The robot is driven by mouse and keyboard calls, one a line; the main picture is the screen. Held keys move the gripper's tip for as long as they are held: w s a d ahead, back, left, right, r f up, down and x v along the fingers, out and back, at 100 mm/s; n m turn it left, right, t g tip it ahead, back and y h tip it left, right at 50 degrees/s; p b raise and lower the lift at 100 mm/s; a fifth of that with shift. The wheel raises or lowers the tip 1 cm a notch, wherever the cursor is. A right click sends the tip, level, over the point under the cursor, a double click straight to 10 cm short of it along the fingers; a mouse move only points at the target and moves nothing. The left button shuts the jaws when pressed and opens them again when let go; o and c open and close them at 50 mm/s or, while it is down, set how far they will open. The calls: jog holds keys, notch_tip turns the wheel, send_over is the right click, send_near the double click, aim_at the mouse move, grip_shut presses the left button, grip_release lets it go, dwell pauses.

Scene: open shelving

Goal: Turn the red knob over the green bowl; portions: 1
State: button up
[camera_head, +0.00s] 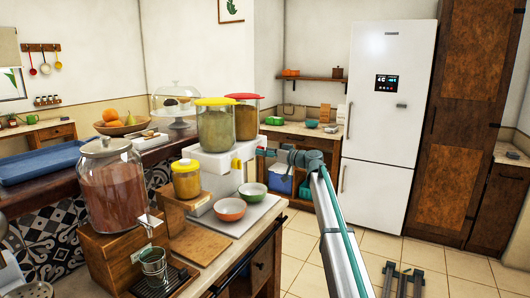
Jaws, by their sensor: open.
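The white dispenser (207,172) stands on the counter with two clear hoppers, one with a yellow lid (214,101) and one with a red lid (243,96). A yellow knob (237,163) shows on its front. I cannot make out the red knob; my gripper covers that area, below the red-lidded hopper. The green bowl (253,191) stands upright in front of the dispenser, below and left of my gripper. An orange-red bowl (230,209) stands nearer. My gripper (262,152) is open at the dispenser's right front; I cannot tell whether it touches anything.
A large jar (112,187) stands on a wooden stand at the left. A yellow-lidded jar (186,180) stands on a wooden block beside the dispenser. A blue tray (40,164) lies behind.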

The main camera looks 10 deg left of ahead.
jog(key=shift+a, duration=0.1)
jog(key=c, duration=1.2)
jog(key=shift+o, duration=0.2)
jog(key=shift+m, duration=0.5)
jog(key=shift+w+m+g+p, duration=0.2)
jog(key=shift+m+p, duration=0.55)
jog(key=shift+m, duration=1.9)
jog(key=shift+s+m+g+p, duration=0.2)
jog(key=shift+m+p, duration=0.5)
jog(key=shift+m, duration=1.9)
jog(key=shift+w+m+g+p, duration=0.3)
jog(key=shift+m+p, duration=0.45)
jog(key=shift+m, duration=1.9)
